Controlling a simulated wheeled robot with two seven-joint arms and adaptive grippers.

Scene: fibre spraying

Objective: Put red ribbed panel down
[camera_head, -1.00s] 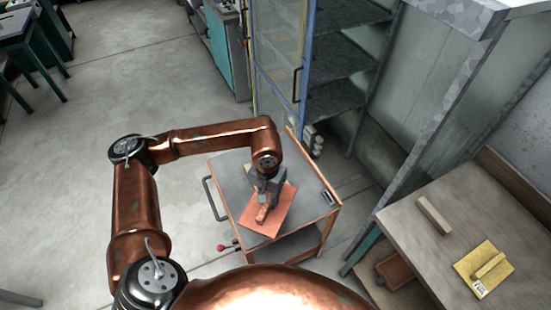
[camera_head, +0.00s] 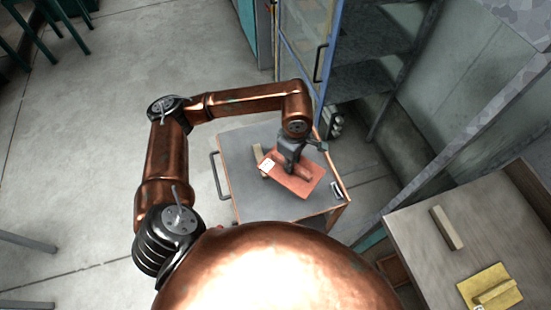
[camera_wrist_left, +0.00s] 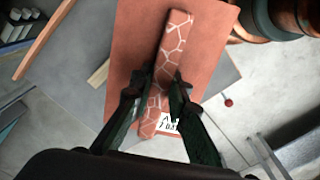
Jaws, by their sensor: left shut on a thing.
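The red ribbed panel (camera_head: 303,188) is a flat reddish plate with a raised bar and a white label. In the head view it is at the cart (camera_head: 250,207), over its grey top. My left gripper (camera_head: 291,164) reaches down from above and is shut on the panel's bar. In the left wrist view, the fingers (camera_wrist_left: 158,88) straddle the bar with its pale web pattern, and the panel (camera_wrist_left: 209,55) spreads behind it. I cannot tell whether the panel touches the cart top or hangs just above it. My right gripper is not in view.
A light wooden strip (camera_head: 257,152) shows beside the panel on the cart. A small dark item (camera_head: 337,190) is at the cart's right edge. A workbench (camera_head: 425,256) at right holds a wooden bar (camera_head: 446,228) and a yellow panel (camera_head: 489,286). A glass-doored cabinet stands behind.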

